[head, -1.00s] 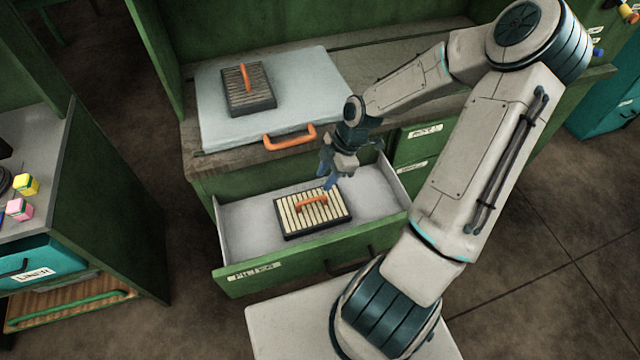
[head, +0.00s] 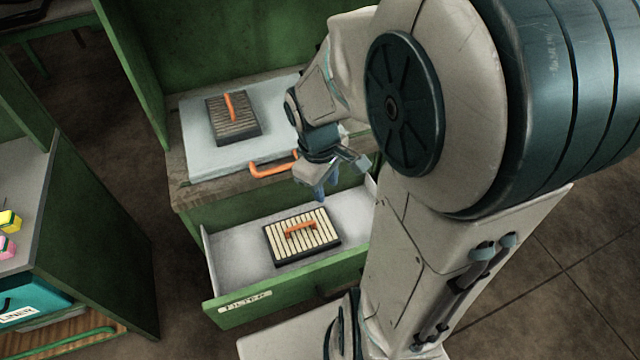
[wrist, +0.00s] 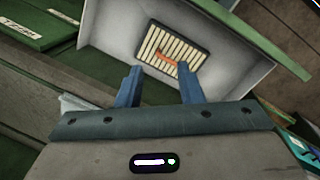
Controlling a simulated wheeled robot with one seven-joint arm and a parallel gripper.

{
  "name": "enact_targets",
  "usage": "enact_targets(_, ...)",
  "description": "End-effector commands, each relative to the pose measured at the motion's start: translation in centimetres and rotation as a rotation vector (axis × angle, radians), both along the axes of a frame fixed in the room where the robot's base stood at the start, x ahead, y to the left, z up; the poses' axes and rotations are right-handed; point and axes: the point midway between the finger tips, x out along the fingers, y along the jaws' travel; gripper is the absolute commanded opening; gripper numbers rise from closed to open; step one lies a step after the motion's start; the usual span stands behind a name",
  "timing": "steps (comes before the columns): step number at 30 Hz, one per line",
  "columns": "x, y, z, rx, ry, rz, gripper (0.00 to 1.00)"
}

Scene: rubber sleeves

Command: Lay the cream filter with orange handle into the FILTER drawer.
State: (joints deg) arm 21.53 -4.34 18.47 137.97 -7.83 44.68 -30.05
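The cream filter with orange handle (head: 282,243) lies flat inside the open FILTER drawer (head: 225,262), its orange handle facing up. It also shows in the wrist view (wrist: 152,45), beyond my fingertips and apart from them. My gripper (head: 325,188) hangs above the back of the drawer. In the wrist view its two blue fingers (wrist: 160,84) are spread with nothing between them. The drawer's front carries a FILTER label (head: 245,300).
A grey, dirty-looking filter (head: 238,133) with an orange handle lies on a pale blue lid or board (head: 195,150) on the worktop. That board has its own orange handle (head: 272,170). A green cabinet (head: 100,250) with yellow and pink blocks stands at the left.

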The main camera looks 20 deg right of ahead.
Motion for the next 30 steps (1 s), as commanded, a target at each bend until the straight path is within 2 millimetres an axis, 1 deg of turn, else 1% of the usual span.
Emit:
enact_targets(1,-0.7,0.6,1.5,-0.005,-0.045,-0.062,0.34)
enact_targets(6,-3.2,2.1,5.1,0.052,-0.168,-0.298,0.34)
enact_targets(9,-4.5,2.9,6.6,0.107,-0.217,-0.408,0.34)
enact_targets(12,-5.5,3.4,7.5,0.157,-0.246,-0.486,0.34)
enact_targets(18,-6.3,3.7,8.1,0.199,-0.264,-0.55,0.34)
enact_targets(30,-6.3,3.7,8.1,0.198,-0.263,-0.551,0.34)
